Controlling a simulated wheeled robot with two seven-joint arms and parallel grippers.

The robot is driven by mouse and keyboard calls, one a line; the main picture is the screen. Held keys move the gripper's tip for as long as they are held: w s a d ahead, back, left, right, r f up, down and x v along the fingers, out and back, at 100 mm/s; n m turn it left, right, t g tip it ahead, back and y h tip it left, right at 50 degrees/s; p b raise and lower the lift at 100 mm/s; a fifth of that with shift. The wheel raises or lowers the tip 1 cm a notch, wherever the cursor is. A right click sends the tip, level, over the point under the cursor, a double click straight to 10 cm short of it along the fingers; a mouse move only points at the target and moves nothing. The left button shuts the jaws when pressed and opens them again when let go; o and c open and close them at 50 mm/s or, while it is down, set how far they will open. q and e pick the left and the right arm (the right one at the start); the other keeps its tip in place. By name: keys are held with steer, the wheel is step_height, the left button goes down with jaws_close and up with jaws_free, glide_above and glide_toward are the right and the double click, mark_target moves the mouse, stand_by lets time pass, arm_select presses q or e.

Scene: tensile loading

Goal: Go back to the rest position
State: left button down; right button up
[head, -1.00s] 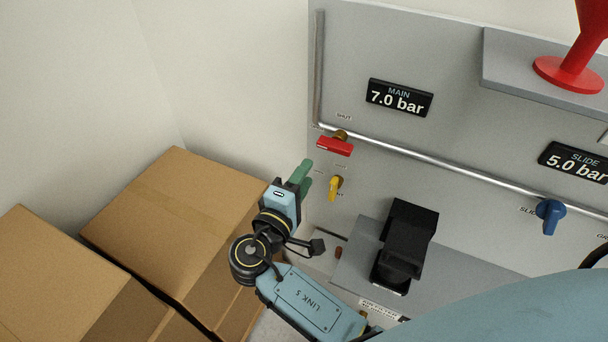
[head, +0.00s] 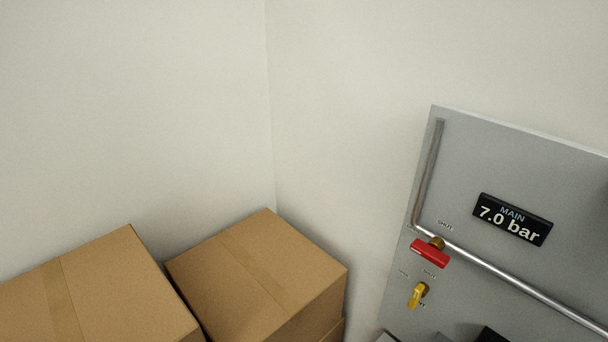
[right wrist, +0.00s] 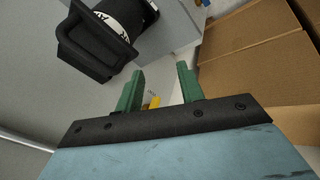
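My right gripper (right wrist: 160,68) shows in the right wrist view with its two green fingers spread apart. No object is held between them. A small yellow piece (right wrist: 154,102) shows behind the fingers, partly hidden; it looks like the yellow valve handle, but I cannot tell if it is touched. In the head view, neither gripper is in sight. There, the yellow handle (head: 418,294) is on the grey panel (head: 461,184), below the red handle (head: 430,253). My left gripper is in no current view.
Cardboard boxes (head: 255,275) stand left of the panel, against the pale walls; a box (right wrist: 250,55) also shows at right in the wrist view. A black framed device (right wrist: 97,40) is at upper left there. The MAIN display (head: 512,219) reads 7.0 bar.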

steer(key=s+a+r+y, duration=0.2)
steer(key=s+y, duration=0.2)
steer(key=s, duration=0.2)
step_height(320, 180, down, 27)
steer(key=s+g+b, duration=0.2)
steer(key=s+d+f+g, duration=0.1)
steer(key=s+d+f, duration=0.1)
steer(key=s+f, duration=1.3)
steer(key=shift+s+d+b, duration=0.25)
steer(key=shift+d+b, duration=0.05)
steer(key=shift+b, duration=0.05)
